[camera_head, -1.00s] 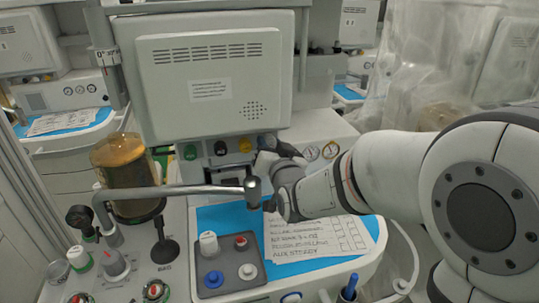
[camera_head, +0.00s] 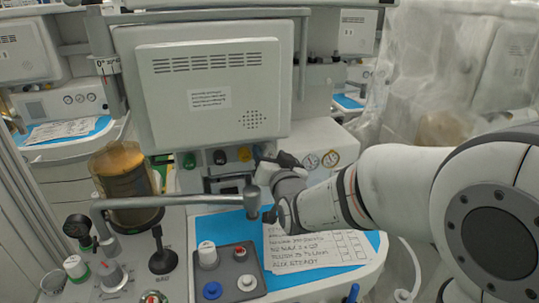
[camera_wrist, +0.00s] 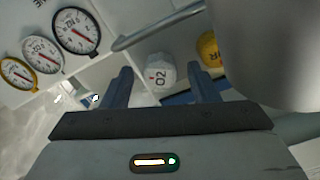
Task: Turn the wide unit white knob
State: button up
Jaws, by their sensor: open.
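In the wrist view, a white knob (camera_wrist: 160,75) marked "O2" with a small red mark shows on the grey panel, framed between the two fingers of my open gripper (camera_wrist: 158,85). The fingers stand on either side of it in the picture. I cannot tell whether they reach around it, and no contact shows. In the head view my gripper (camera_head: 280,163) is at the right end of the panel's knob row, beside the yellow knob (camera_head: 245,154). It largely hides that spot, so I cannot make out the white knob clearly there.
Black (camera_head: 219,157) and green (camera_head: 189,160) knobs are left of the yellow one. Round gauges (camera_head: 320,160) are right. A grey pipe (camera_head: 170,201) crosses in front of the panel, below my gripper. A grey tray (camera_head: 228,285) with small knobs and a paper sheet (camera_head: 315,247) lie below.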

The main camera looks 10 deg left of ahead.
jog(key=v, duration=0.7)
jog(key=shift+b, duration=0.3)
jog(key=shift+s+d, duration=0.1)
jog(key=shift+d, duration=0.05)
jog(key=s+d+f+g+h+p, duration=0.1)
jog(key=s+d+g+h+p, duration=0.3)
jog(key=d, duration=0.5)
jog(key=s+d+f+g+h+p, duration=0.25)
jog(key=s+d+g, duration=0.25)
jog(key=d, duration=0.4)
jog(key=s+d+r+m+g+h+p, duration=0.1)
jog(key=s+d+g, duration=0.3)
jog(key=s, duration=0.5)
jog(key=shift+s+d+r+g+p, duration=0.2)
jog(key=shift+d+r+g+p, duration=0.15)
jog(key=shift+d+p, duration=0.4)
